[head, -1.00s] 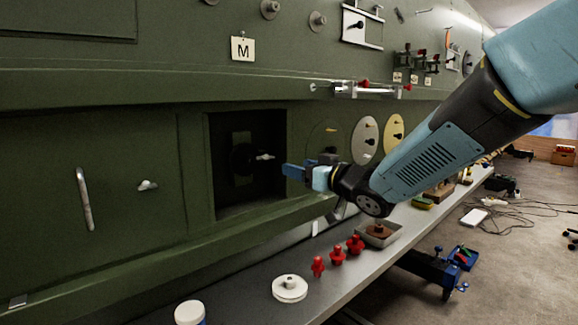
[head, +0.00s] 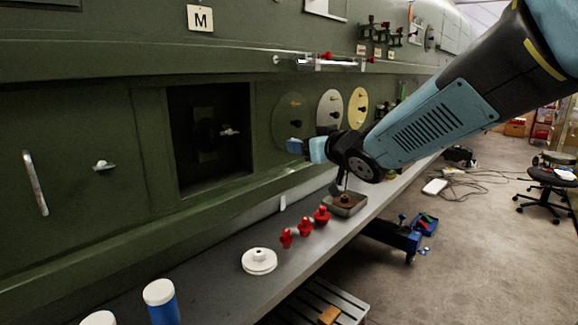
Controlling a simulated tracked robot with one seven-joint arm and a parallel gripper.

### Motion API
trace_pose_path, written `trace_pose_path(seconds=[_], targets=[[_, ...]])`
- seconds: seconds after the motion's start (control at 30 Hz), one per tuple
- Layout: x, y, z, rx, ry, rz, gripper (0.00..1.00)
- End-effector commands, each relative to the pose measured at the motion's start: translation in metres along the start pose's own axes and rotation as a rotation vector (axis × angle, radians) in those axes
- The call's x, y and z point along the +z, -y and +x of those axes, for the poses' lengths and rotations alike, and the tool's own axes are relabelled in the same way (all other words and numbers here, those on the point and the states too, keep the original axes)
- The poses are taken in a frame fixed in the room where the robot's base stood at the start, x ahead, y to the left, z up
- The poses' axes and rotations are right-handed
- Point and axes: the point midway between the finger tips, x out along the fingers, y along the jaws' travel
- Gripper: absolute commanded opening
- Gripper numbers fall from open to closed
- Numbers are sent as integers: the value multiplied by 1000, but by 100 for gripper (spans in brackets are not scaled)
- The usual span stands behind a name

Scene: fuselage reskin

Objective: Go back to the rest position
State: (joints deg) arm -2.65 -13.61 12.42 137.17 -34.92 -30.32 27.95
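My gripper (head: 296,147) shows in the head view at the end of my blue and black arm, which reaches in from the upper right. Its blue fingertips are in front of the green fuselage wall, right of the dark square recess (head: 240,172) and apart from it. The fingers are seen from the side and overlap, so I cannot tell how far apart they are. I see nothing clearly held. Inside the recess is a dark round fitting with a small light-coloured handle (head: 229,132).
Below is a grey shelf (head: 222,292) with a white disc (head: 259,261), several red pieces (head: 304,227), a grey tray (head: 359,207) and a blue-and-white bottle (head: 161,302). Three round plates (head: 329,110) are on the wall behind my gripper. Open floor (head: 470,260) lies right.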

Motion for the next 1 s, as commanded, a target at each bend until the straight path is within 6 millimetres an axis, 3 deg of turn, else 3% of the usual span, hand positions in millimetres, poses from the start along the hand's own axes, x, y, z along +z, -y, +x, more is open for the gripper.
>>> trace_pose_path(seconds=[0.2, 0.43, 0.57, 0.7, 0.83, 1.0], targets=[[20, -59, -65, 279, 204, 15, 64], [56, -87, -149, 462, 455, 106, 64], [78, -84, -198, 506, 602, 184, 64], [101, -69, -246, 503, 748, 273, 64], [115, -51, -278, 472, 846, 338, 64], [124, -37, -297, 439, 910, 379, 64]])
